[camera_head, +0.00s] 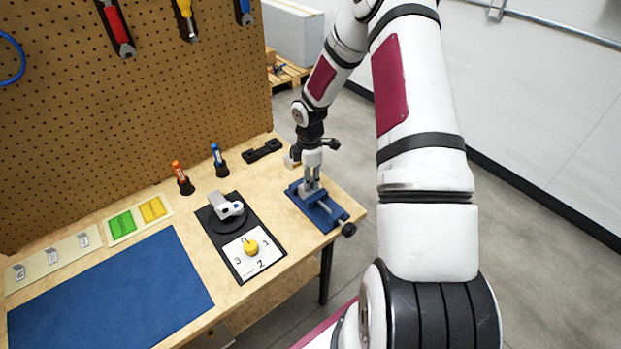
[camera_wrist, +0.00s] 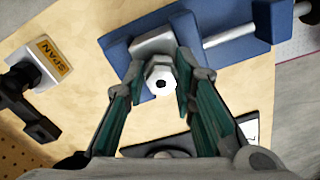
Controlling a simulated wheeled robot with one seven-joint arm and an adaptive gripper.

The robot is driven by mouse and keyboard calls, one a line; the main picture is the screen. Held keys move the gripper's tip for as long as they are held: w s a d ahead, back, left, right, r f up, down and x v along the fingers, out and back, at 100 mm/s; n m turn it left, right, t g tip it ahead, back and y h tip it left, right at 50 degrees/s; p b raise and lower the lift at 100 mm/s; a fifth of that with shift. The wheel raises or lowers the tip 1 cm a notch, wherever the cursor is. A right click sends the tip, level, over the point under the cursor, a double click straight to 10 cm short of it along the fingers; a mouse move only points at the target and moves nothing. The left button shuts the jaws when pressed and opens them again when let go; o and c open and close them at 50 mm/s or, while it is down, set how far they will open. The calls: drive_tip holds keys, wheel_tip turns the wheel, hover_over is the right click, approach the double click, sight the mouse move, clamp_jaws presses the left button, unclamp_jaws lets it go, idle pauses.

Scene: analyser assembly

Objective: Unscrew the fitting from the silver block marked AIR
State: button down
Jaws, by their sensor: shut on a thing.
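A silver block (camera_wrist: 152,44) sits in the blue vise (camera_wrist: 118,52); no AIR marking is visible on it from here. A pale hex fitting (camera_wrist: 160,73) with a dark central hole stands on the block's near side. My gripper (camera_wrist: 161,82) has its two green-padded fingers on either side of the fitting, shut on it. In the head view my gripper (camera_head: 311,178) points down over the blue vise (camera_head: 326,213) at the table's right end. The fitting itself is hidden there by the fingers.
A block marked SPAN (camera_wrist: 47,60) stands by a black fixture close to my gripper. A black panel with a yellow knob (camera_head: 251,246) lies left of the vise. Orange (camera_head: 179,172) and blue (camera_head: 217,155) markers stand behind it. A blue mat (camera_head: 110,295) covers the front left.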

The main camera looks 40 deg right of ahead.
drive_tip(key=shift+w+a, duration=0.1)
drive_tip(key=n, duration=0.4)
drive_tip(key=shift+p, duration=0.3)
drive_tip(key=c, duration=0.7)
unclamp_jaws()
drive_tip(key=shift+r+p, duration=0.9)
drive_tip(key=shift+r, duration=1.6)
